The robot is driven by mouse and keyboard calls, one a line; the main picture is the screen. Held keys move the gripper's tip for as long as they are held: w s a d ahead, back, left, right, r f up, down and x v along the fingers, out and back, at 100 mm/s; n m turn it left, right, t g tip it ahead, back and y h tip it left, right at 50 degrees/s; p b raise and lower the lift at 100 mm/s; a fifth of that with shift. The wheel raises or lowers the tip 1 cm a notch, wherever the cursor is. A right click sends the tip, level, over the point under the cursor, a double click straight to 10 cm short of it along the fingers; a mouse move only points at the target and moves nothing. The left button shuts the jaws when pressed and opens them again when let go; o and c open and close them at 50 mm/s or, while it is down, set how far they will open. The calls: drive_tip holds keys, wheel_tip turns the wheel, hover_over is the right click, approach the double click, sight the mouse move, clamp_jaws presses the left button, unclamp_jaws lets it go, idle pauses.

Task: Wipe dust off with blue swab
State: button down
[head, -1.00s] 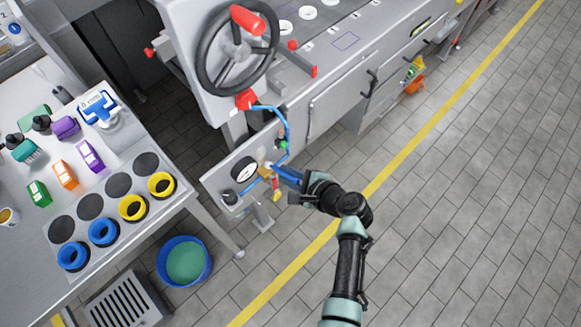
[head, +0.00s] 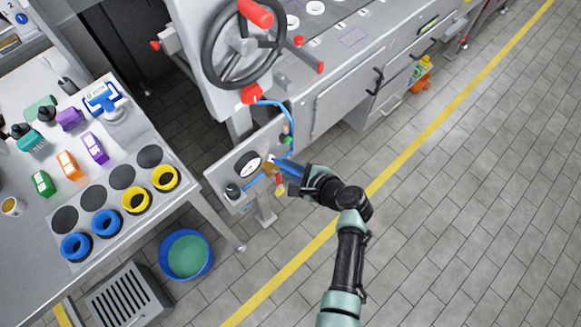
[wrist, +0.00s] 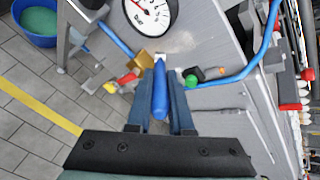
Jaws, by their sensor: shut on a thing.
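My gripper (wrist: 160,78) is shut on the blue swab (wrist: 160,98). The swab's blue handle lies between the two fingers, and its white tip points away toward the grey gauge panel (wrist: 205,70). In the head view my gripper (head: 300,179) is in front of this panel, with the blue swab (head: 288,167) reaching to it just right of the gauge. A pale dusty patch (wrist: 183,42) shows on the panel, just beyond and right of the tip. I cannot tell whether the tip touches the panel.
The gauge (wrist: 148,14), a brass fitting (wrist: 145,60), a red-and-yellow valve (wrist: 124,78), a green knob (wrist: 191,81) and blue pipes (wrist: 235,77) surround the tip. A table (head: 190,188) with blue and yellow rings and a blue bucket (head: 165,262) are at left. Floor at right is clear.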

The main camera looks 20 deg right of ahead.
drive_tip(key=shift+w+a, duration=0.1)
drive_tip(key=shift+w, duration=0.1)
drive_tip(key=shift+r, duration=0.1)
wheel_tip(320, 180, up, 3)
drive_tip(key=p, duration=0.3)
drive_tip(key=shift+s, duration=0.15)
wheel_tip(320, 180, up, 6)
drive_tip(key=p, duration=0.6)
drive_tip(key=shift+f+b, duration=4.1)
drive_tip(key=shift+f, duration=0.55)
wheel_tip(320, 180, up, 9)
drive_tip(key=p, duration=0.9)
drive_tip(key=shift+r, duration=0.15)
drive_tip(key=shift+f+b, duration=4.15)
drive_tip(key=shift+f, duration=0.5)
drive_tip(key=shift+r, duration=0.1)
